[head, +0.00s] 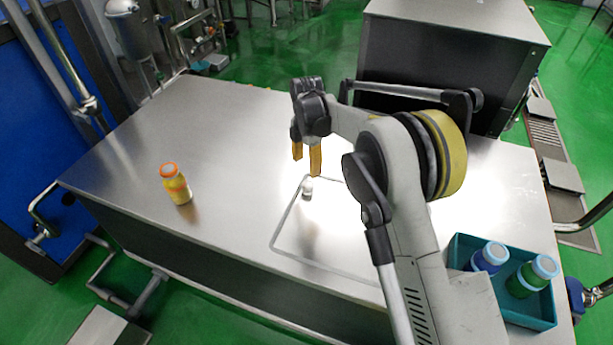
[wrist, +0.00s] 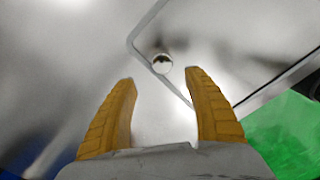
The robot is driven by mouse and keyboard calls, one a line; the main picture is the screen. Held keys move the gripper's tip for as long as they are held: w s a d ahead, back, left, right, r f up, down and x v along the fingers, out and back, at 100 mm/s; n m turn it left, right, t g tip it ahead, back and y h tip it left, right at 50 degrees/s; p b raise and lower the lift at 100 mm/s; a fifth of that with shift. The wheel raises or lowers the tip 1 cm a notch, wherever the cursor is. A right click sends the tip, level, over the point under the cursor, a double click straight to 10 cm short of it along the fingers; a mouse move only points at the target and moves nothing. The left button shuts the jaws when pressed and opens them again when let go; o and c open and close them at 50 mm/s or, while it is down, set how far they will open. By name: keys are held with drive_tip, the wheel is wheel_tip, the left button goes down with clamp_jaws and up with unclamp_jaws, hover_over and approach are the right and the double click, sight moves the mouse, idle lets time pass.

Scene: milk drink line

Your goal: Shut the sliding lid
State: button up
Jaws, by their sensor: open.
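The sliding lid (head: 330,240) looks like a flat metal panel with a pale rounded outline in the steel table top. Part of its right side is hidden behind my arm. A small pale round knob (head: 307,189) stands near its far left corner. In the wrist view the knob (wrist: 161,63) shows just beyond my fingertips, inside the corner of the outline. My gripper (head: 306,161) is open and empty, with yellow fingers pointing down above the table near the knob. In the wrist view the fingers of my gripper (wrist: 163,80) are spread apart, with bare metal between them. I cannot tell how far open the lid is.
A yellow bottle with an orange cap (head: 176,184) stands on the left of the table (head: 215,125). A teal crate (head: 540,316) at the right front holds a blue bottle (head: 488,258) and a green bottle (head: 530,276). A dark metal box (head: 450,75) stands behind. The table between bottle and lid is clear.

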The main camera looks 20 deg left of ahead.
drive_tip(key=shift+r, duration=1.75)
drive_tip(key=s+d+r+m+t+y, duration=0.1)
drive_tip(key=s+d+r+m, duration=0.2)
drive_tip(key=d+r+m, duration=0.55)
drive_tip(key=s+d+r+m+t, duration=0.2)
drive_tip(key=s+d+r+m, duration=0.15)
drive_tip(key=d+r, duration=0.9)
drive_tip(key=s+d+r+m+t, duration=0.2)
drive_tip(key=s+d+m, duration=0.7)
drive_tip(key=s+d, duration=0.3)
drive_tip(key=s+d+f+m+t+h, duration=0.1)
drive_tip(key=s+d+f+m+t, duration=0.1)
drive_tip(key=s+d+f+m, duration=0.3)
drive_tip(key=s+d+m, duration=0.2)
drive_tip(key=s+d, duration=0.1)
drive_tip(key=s, duration=0.1)
drive_tip(key=shift+s+f+m, duration=0.15)
drive_tip(key=shift+s+m, duration=0.15)
drive_tip(key=shift+m, duration=0.1)
